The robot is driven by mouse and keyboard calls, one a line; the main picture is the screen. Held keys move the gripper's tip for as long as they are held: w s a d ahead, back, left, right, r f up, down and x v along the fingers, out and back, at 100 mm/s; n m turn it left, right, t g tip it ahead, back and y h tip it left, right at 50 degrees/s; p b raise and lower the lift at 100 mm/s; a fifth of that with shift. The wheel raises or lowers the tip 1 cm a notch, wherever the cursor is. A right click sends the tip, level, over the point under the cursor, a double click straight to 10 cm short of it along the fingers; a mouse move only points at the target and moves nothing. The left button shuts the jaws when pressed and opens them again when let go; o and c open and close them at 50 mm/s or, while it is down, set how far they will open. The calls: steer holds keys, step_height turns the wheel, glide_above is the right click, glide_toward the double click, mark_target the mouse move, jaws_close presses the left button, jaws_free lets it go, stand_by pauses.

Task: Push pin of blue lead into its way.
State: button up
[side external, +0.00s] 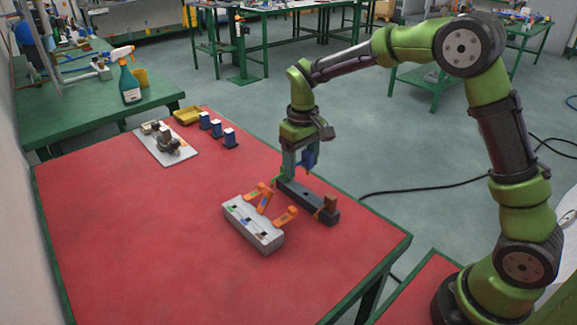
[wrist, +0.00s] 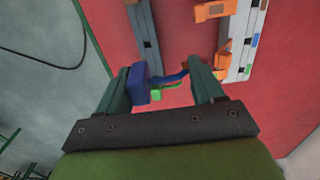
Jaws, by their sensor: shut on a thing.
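My gripper (side external: 298,168) hangs over the far end of a dark grey bar (side external: 318,211) on the red table. It is shut on the blue lead (side external: 309,158). In the wrist view the blue lead (wrist: 138,84) has a block against the left finger of my gripper (wrist: 162,80), and a thin blue part runs to the right finger. Its pin tip cannot be made out. The light grey connector block (side external: 262,236) lies left of the bar, apart from my gripper. Its top has dark openings with coloured marks, and orange levers (side external: 286,216) stand up from it.
A brown piece (side external: 329,204) stands at the bar's near end. A small green part (wrist: 160,92) shows between my fingers, partly hidden. A white plate (side external: 170,152) with parts, a yellow tray (side external: 187,116) and blue-and-white blocks (side external: 217,129) sit at the back left. The table's front left is clear.

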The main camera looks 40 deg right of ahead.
mark_target(301, 160)
step_height(301, 160, up, 7)
steer(key=shift+f, duration=0.2)
steer(key=w+a, duration=0.2)
steer(key=a, duration=1.5)
steer(key=shift+f, duration=2.55)
steer(key=shift+f, duration=2.9)
steer(key=shift+f, duration=0.2)
steer(key=shift+f, duration=1.5)
steer(key=shift+f, duration=0.1)
